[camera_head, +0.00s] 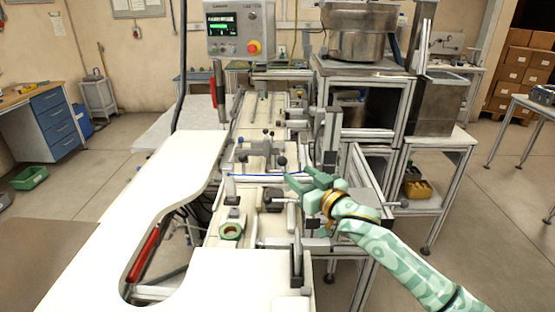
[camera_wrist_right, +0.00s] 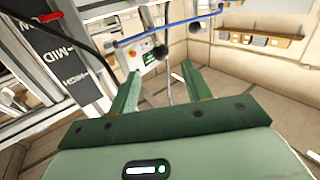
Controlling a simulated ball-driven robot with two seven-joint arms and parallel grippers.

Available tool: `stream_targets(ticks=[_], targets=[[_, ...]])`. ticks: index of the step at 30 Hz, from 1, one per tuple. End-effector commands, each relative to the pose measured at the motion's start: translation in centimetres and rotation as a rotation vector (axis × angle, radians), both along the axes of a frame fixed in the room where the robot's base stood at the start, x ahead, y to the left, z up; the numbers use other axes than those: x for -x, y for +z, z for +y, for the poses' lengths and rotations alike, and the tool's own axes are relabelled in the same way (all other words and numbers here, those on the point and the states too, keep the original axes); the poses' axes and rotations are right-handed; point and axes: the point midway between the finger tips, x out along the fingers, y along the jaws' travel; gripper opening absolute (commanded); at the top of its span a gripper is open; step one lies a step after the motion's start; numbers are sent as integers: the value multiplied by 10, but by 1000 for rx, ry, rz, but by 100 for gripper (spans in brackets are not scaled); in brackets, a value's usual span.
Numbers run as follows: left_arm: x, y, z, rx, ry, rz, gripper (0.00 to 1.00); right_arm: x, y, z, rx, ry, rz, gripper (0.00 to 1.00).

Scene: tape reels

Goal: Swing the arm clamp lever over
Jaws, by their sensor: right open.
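My right gripper (camera_head: 291,181) is open over the machine, its pale green fingers pointing left. In the right wrist view, its two fingers (camera_wrist_right: 160,72) stand apart. A thin grey lever with a black ball knob (camera_wrist_right: 160,52) shows between and beyond them; I cannot tell whether it touches a finger. A second black ball (camera_wrist_right: 195,27) is just right of it. In the head view a black ball knob (camera_head: 282,160) stands just beyond the fingertips. I cannot tell which of these belongs to the arm clamp lever. My left gripper is not in view.
A thin blue bar (camera_head: 262,176) crosses the machine near the gripper and also shows in the wrist view (camera_wrist_right: 168,29). A control panel (camera_head: 238,30) stands behind. A white worktop (camera_head: 160,190) is clear at left.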

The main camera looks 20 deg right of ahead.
Motion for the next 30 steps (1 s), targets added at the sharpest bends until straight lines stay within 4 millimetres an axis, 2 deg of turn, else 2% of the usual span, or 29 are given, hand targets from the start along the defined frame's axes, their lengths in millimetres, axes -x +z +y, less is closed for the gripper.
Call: stream_targets(ticks=[1, 6, 12, 18, 26, 29, 30], targets=[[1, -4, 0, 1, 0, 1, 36, -15, 0, 1, 0, -1, -3, 48], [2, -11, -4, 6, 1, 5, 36, -58, -1, 8, 1, -1, -2, 48], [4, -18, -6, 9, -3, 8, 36, -94, -2, 13, 1, -1, 0, 48], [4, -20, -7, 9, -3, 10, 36, -109, -1, 15, 1, 1, 0, 48], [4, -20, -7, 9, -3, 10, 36, -110, 0, 15, 1, 0, 0, 48], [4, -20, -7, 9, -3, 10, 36, -110, 0, 15, 1, 0, 0, 23], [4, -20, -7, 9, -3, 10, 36, -110, 0, 15, 1, 0, 0, 12]])
